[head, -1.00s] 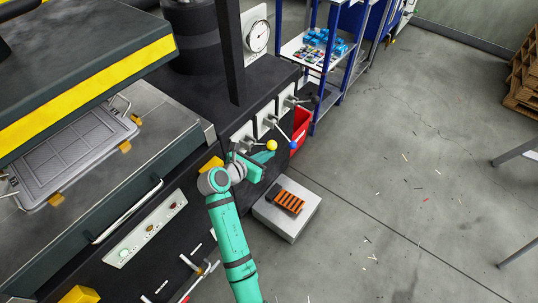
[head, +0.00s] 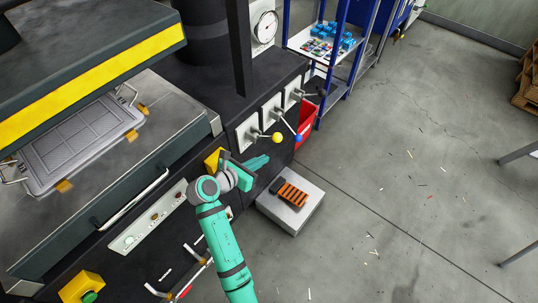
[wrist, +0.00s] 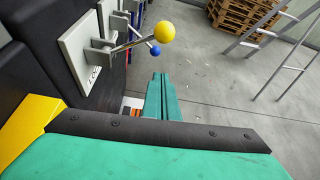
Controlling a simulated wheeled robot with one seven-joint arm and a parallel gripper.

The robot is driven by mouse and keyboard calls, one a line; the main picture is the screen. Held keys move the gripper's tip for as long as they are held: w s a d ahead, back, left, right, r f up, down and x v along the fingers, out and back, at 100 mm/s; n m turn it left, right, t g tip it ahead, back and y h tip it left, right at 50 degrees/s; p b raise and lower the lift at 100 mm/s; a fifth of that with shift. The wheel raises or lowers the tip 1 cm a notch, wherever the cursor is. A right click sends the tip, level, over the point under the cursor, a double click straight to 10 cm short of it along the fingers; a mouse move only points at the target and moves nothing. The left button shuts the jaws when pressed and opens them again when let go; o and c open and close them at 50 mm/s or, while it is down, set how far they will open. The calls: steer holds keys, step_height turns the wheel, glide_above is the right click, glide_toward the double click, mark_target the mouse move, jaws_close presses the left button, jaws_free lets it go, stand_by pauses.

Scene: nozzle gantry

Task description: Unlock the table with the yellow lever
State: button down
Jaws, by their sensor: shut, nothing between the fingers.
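The yellow lever is a metal rod with a yellow ball knob (head: 277,137), on a pale plate on the dark machine's side. In the wrist view its yellow ball (wrist: 164,32) stands beyond and above my fingers, its rod running left to a plate with partly readable lettering (wrist: 88,50). My gripper (head: 262,162) is green, shut and empty, just below and left of the yellow ball in the head view. In the wrist view my gripper's fingers (wrist: 161,97) are together and apart from the lever. The table (head: 190,115) is the grey slab with a tray on it.
A blue-knobbed lever (head: 298,138) sits right beside the yellow one, with a dark-knobbed lever (head: 320,94) beyond. A yellow box (head: 213,158) is close to my wrist. A pale block (head: 285,215) with an orange-and-black piece stands on the floor. Open floor lies right.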

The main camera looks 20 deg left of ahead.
steer(key=shift+v, duration=1.6)
steer(key=s+d+f+m+y, duration=0.3)
steer(key=s+d+f+m, duration=0.1)
steer(key=s+f+m, duration=0.4)
steer(key=s+d+f+m+y, duration=0.3)
steer(key=s+d+f+m, duration=0.2)
steer(key=s, duration=0.4)
steer(key=s+d+r+m+t, duration=0.2)
steer(key=s+d+r+m, duration=0.3)
steer(key=s+r+m, duration=0.2)
steer(key=s+d+r+m+t, duration=0.1)
steer(key=s+d+r+m, duration=0.4)
steer(key=s+r+m, duration=0.3)
steer(key=s+m, duration=0.3)
steer(key=m, duration=0.1)
steer(key=shift+d+t+h, duration=0.2)
steer(key=shift+t+h, duration=0.1)
steer(key=shift+t, duration=0.1)
